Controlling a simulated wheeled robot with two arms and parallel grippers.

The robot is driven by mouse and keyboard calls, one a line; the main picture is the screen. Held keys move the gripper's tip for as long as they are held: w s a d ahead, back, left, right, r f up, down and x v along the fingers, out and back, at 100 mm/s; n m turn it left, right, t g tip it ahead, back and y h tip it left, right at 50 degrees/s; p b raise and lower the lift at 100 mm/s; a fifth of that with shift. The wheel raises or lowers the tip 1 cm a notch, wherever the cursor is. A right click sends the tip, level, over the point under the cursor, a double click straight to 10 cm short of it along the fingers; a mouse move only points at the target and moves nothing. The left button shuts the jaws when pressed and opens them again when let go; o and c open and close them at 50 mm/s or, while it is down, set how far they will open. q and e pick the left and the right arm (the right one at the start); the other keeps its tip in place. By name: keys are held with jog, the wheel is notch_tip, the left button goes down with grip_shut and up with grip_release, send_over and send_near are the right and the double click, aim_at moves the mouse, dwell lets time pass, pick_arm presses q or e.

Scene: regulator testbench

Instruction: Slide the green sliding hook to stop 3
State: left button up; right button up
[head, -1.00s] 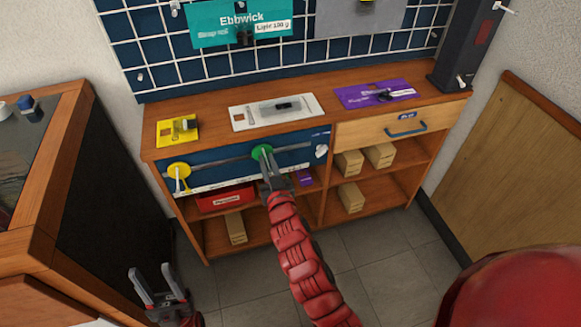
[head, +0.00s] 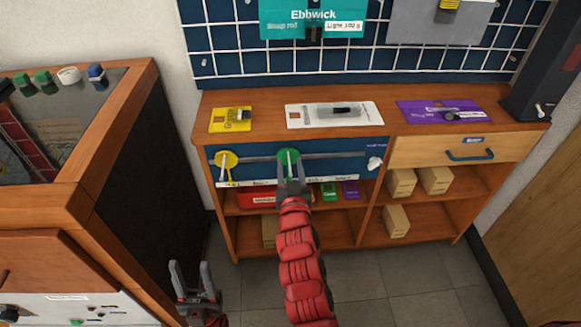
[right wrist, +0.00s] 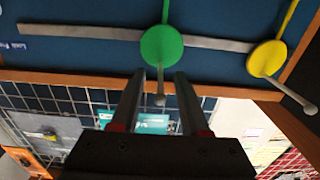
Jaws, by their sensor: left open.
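The green sliding hook (head: 289,155) is a green disc with a pale peg on a grey rail (head: 255,157) across a blue panel. In the right wrist view the green hook (right wrist: 162,46) is just beyond my right gripper (right wrist: 160,76). Its fingers stand apart on either side of the peg, with visible gaps. The right gripper also shows in the head view (head: 292,180), reaching the hook from below. A yellow hook (head: 226,160) sits on the same rail to the left. My left gripper (head: 193,272) is open and empty, low at the left. The stop labels are unreadable.
A white knob (head: 374,163) is at the panel's right end. Yellow, white and purple cards lie on the bench top (head: 265,101). Shelves below hold boxes (head: 398,221) and a red bin (head: 258,196). A wooden cabinet (head: 150,150) stands at the left.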

jog(key=s+p, duration=0.3)
jog(key=s, duration=1.4)
jog(key=shift+s+d, duration=0.2)
jog(key=shift+d, duration=0.1)
